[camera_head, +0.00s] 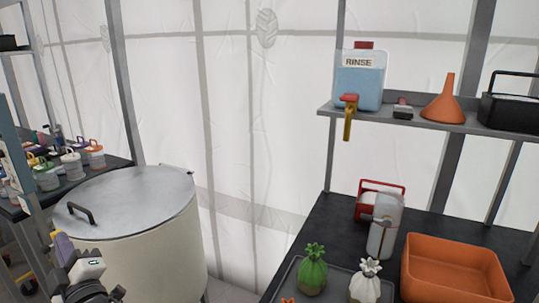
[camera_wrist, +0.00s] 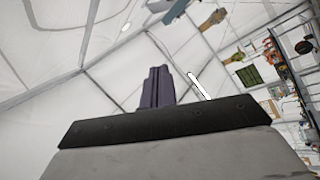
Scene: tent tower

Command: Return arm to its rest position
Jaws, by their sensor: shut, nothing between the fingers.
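My gripper (camera_wrist: 157,88) shows in the wrist view as dark purple-grey fingers standing close together above a black plate. It is shut, with nothing held between the fingers. In the wrist view it points up toward the white tent roof, clear of other things. Part of my arm (camera_head: 88,268) shows at the lower left of the head view, in front of the large drum with a metal lid (camera_head: 130,205).
A shelf (camera_head: 440,122) at right holds a RINSE jug (camera_head: 360,80) and an orange funnel (camera_head: 447,100). Small jars (camera_head: 72,167) stand on a left table.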

